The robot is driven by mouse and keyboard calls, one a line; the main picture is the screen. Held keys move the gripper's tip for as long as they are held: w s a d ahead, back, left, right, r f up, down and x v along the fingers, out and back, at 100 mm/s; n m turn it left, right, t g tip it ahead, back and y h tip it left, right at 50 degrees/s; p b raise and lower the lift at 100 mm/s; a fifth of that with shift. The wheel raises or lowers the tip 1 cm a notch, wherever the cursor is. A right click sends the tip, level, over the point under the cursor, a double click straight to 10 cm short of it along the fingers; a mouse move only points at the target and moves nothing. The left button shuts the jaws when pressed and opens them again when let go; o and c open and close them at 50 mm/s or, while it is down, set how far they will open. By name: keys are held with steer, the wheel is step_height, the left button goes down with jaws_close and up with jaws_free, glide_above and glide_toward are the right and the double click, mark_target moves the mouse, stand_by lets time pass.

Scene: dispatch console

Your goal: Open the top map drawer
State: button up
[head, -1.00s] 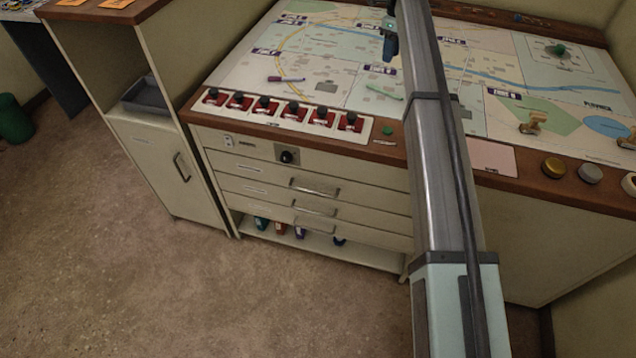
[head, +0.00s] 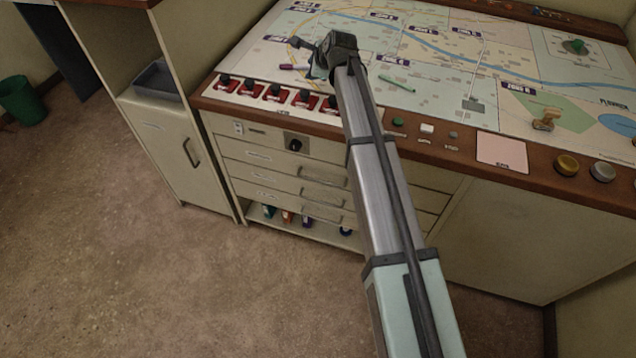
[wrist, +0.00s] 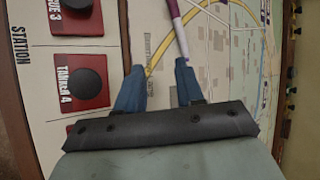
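The top map drawer (head: 268,159) is shut in the cream cabinet front below the console, with its bar handle (head: 322,176) facing out. Two similar shut drawers (head: 262,176) lie under it. My gripper (head: 316,68) is above the console top, over the map near the red buttons, up and behind the drawer front. It is apart from the handle. In the wrist view my gripper (wrist: 160,70) has its two blue fingers spread with nothing held between them. The drawers are out of the wrist view, and my arm covers the drawers' right part in the head view.
A dark knob (head: 295,145) sits on the panel above the drawers. A purple marker (wrist: 176,28) lies close ahead of the fingertips. Below is an open shelf with several bottles (head: 287,215). The floor in front is clear.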

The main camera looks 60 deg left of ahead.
steer(key=s+y, duration=0.1)
steer(key=s, duration=0.2)
steer(key=s+d+n+y, duration=0.1)
steer(key=s, duration=0.3)
steer(key=s+d+n+y, duration=0.1)
steer(key=s+y, duration=0.1)
steer(key=s, duration=0.2)
steer(key=shift+s+d+r, duration=0.2)
steer(key=shift+d+r, duration=0.05)
steer(key=shift+r, duration=0.1)
steer(key=s+d+t+y, duration=0.1)
steer(key=s+d+y, duration=0.2)
steer(key=s+d, duration=0.25)
steer(key=m+t+h, duration=0.1)
steer(key=m+t, duration=0.1)
steer(key=t, duration=0.3)
glide_toward(318, 181)
steer(key=x, duration=0.9)
steer(key=shift+f, duration=0.1)
steer(key=shift+c, duration=0.4)
jaws_close()
